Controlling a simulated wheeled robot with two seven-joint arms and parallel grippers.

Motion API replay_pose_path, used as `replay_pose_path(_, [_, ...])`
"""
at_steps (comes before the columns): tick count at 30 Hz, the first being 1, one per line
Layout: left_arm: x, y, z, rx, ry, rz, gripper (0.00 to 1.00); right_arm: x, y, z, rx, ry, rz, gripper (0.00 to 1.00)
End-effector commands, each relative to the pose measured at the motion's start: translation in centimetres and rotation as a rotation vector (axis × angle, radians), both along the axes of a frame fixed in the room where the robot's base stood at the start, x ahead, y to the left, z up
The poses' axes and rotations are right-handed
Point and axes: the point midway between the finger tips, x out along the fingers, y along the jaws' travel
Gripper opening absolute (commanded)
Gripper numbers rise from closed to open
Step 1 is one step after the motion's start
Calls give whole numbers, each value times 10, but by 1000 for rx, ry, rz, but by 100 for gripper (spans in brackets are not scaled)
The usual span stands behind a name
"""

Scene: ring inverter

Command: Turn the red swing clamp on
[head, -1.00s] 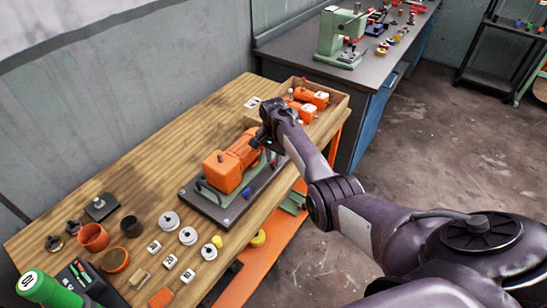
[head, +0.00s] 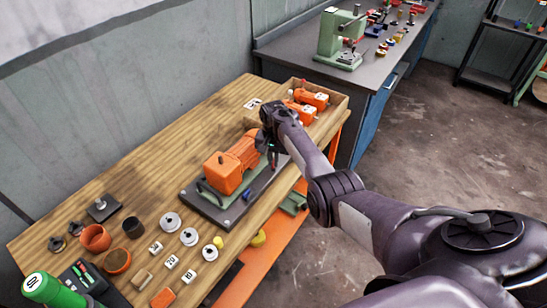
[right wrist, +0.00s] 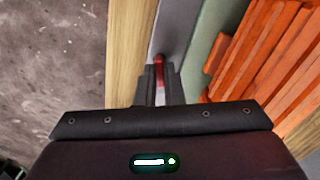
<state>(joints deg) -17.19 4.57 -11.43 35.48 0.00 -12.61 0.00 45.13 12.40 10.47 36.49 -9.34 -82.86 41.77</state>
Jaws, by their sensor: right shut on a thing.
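The red swing clamp shows in the right wrist view as a small red handle (right wrist: 159,72) between my right gripper's fingertips. My right gripper (right wrist: 159,85) is shut on it, and the fingers hide part of it. In the head view my right gripper (head: 272,157) points down at the far right end of the orange motor unit (head: 232,166), beside the dark base plate (head: 212,211). The clamp itself is mostly hidden there, so its swing position cannot be told. My left gripper is not in view.
A wooden box (head: 338,108) with orange units stands just behind my right gripper. White rings, numbered blocks, cups and a green cylinder (head: 50,291) crowd the near left of the wooden table (head: 130,172). The table's back middle is clear.

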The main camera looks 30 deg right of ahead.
Motion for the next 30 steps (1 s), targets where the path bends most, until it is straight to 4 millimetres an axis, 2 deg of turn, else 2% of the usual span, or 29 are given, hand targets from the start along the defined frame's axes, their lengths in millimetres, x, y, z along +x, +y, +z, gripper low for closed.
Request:
replay_pose_path(12, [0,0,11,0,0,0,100,0,0,1,0,-1,398,0])
replay_pose_path(30, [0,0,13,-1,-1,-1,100,1,-1,1,-1,-1,955,0])
